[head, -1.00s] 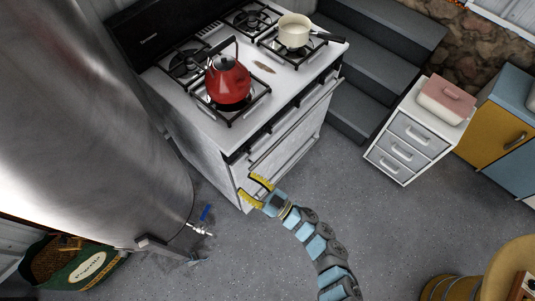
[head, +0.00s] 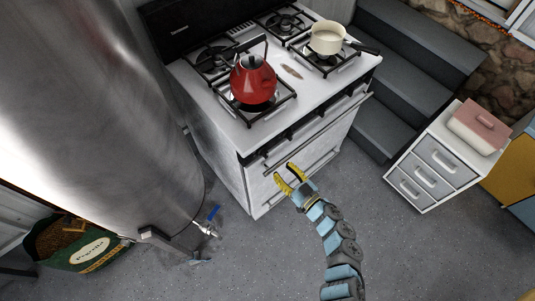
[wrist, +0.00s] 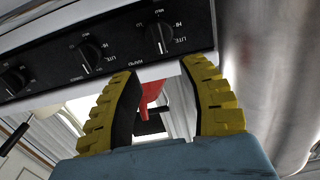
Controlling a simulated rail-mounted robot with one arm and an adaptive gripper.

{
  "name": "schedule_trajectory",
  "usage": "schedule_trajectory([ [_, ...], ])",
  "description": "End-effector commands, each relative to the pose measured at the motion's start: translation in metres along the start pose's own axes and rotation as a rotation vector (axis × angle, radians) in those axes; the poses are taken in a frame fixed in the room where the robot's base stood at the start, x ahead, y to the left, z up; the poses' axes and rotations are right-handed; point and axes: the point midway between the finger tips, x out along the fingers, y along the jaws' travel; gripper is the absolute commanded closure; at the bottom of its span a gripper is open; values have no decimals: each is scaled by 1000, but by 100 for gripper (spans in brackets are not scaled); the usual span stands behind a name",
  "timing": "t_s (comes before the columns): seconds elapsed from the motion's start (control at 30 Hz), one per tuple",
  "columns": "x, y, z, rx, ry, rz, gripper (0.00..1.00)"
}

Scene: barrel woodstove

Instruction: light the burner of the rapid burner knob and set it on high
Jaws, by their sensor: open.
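The stove (head: 225,103) has a black front panel with a row of knobs, seen small in the head view. The wrist view shows the dark panel (wrist: 60,45) closer, with a right knob (wrist: 160,36), a middle knob (wrist: 91,53) and a left knob (wrist: 15,80). Printed HI and LITE marks show near the knobs; small lettering looks upside down, and I cannot surely match the rapid label to one knob. My gripper (head: 286,177) is open and empty in front of the stove. In the wrist view its yellow fingers (wrist: 160,75) point toward the panel, apart from the knobs.
A red kettle (head: 253,82) stands on the front left burner and a cream pot (head: 326,39) on the front right. Oven-front handles run below the panel. A large metal barrel (head: 95,110) stands left. Dark steps (head: 410,75) and a white drawer unit (head: 425,178) stand right. Floor in front is clear.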

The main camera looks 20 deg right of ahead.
Motion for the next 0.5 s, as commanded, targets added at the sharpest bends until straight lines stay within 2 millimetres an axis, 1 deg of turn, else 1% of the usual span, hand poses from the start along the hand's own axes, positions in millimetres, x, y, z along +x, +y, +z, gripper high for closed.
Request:
schedule_trajectory([
  [0.03, 8, 0, 0, 1, 1, 0, 58],
  [0.2, 33, 0, -2, -1, 4, -1, 58],
  [0.5, 69, 0, -1, 0, 4, -1, 58],
])
